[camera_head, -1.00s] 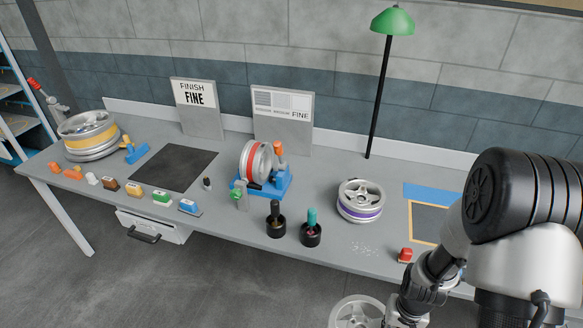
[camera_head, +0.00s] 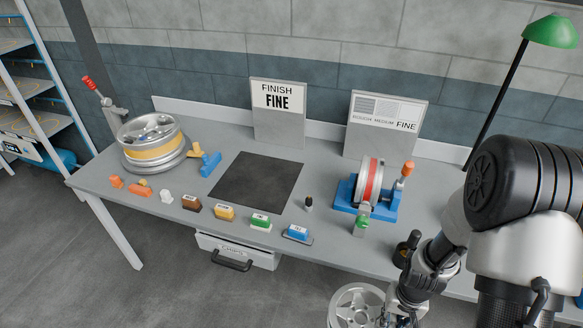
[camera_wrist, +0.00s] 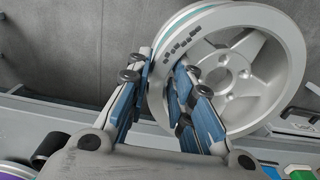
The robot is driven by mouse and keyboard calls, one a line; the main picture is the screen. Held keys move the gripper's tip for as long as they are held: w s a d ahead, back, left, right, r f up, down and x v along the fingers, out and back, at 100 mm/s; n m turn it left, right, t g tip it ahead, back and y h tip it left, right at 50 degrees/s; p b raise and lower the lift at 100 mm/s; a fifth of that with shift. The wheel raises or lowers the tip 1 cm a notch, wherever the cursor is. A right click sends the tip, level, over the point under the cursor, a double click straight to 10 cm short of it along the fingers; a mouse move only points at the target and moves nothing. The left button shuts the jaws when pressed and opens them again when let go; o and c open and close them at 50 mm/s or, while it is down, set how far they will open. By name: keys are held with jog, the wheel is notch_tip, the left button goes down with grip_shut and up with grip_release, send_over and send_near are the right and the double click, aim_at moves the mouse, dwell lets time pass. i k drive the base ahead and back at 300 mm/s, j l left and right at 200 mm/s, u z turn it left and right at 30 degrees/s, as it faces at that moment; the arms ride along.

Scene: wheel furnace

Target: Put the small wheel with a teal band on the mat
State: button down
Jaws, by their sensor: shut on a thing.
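A silver spoked wheel (camera_wrist: 240,85) fills the upper right of the wrist view, with a thin teal band (camera_wrist: 185,22) showing along its rim. My gripper (camera_wrist: 161,88) is shut on its rim, one finger on each side of the wall. In the head view the same wheel (camera_head: 355,303) hangs low at the bottom edge, in front of the table and partly cut off. My gripper (camera_head: 398,303) is beside it, partly hidden by my arm. A dark square mat (camera_head: 256,182) lies bare on the table, up and left of the wheel.
A larger yellow-banded wheel (camera_head: 153,148) lies left of the mat. A red-banded wheel (camera_head: 370,180) stands on a blue stand (camera_head: 383,210) to the right. Several small coloured blocks line the front edge, between mat and wheel. A drawer (camera_head: 238,252) hangs below. Two signs stand behind.

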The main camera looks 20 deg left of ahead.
aim_at(254, 177)
jog(key=j, duration=1.1)
jog(key=i+j, duration=0.15)
jog(key=j, duration=0.95)
